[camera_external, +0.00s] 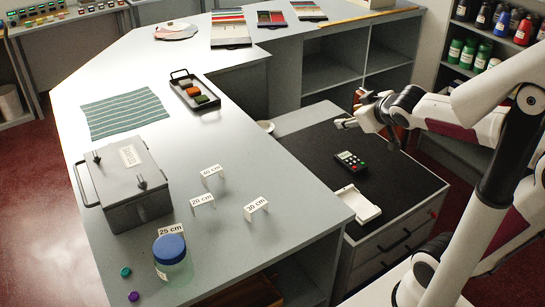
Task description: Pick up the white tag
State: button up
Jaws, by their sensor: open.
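Several small white tags with black print stand on the grey counter. One reads 40 cm (210,171), one 20 cm (202,199) and one 30 cm (257,205). Another, reading 25 cm (171,230), stands behind the blue-lidded jar, which hides part of it. My gripper (341,123) is open and empty, above the dark-topped cabinet to the right of the counter. It is well apart from all the tags, up and right of them in the picture.
A grey lidded box (126,185) and the blue-lidded jar (172,262) stand near the tags. A black tray (195,90) and striped cloth (124,111) lie farther back. A calculator-like device (350,160) and white tray (355,203) lie on the cabinet. The counter right of the tags is clear.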

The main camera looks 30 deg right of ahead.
jog(key=w+a+r+n+t+y, duration=0.1)
jog(key=w+a+r+n, duration=0.1)
jog(key=w, duration=0.4)
jog(key=w+a+r+n+t+y, duration=0.1)
jog(key=w+a+r+n+t, duration=0.1)
jog(key=w, duration=0.4)
jog(key=w+a+f+n+g+y, duration=0.2)
jog(key=w+a+f+n+y, duration=0.2)
jog(key=w+a+n+y, duration=0.5)
jog(key=s+a+f+n+g+y, duration=0.1)
jog(key=s+a+f+g, duration=0.2)
jog(key=s+f+g, duration=0.1)
jog(key=s+a+f+n+g+y, duration=0.1)
jog(key=s+a+f+n+g, duration=0.1)
jog(key=s+f+g, duration=0.3)
jog(key=s+a+f+n+g+y, duration=0.1)
jog(key=s+a+f+g, duration=0.3)
jog(key=f, duration=0.4)
jog(key=shift+s+f+n+g, duration=0.2)
jog(key=shift+s+n+g, duration=0.1)
jog(key=shift+s, duration=0.3)
jog(key=shift+s+f+n+g, duration=0.2)
jog(key=shift+s+g, duration=0.1)
jog(key=shift+s, duration=0.3)
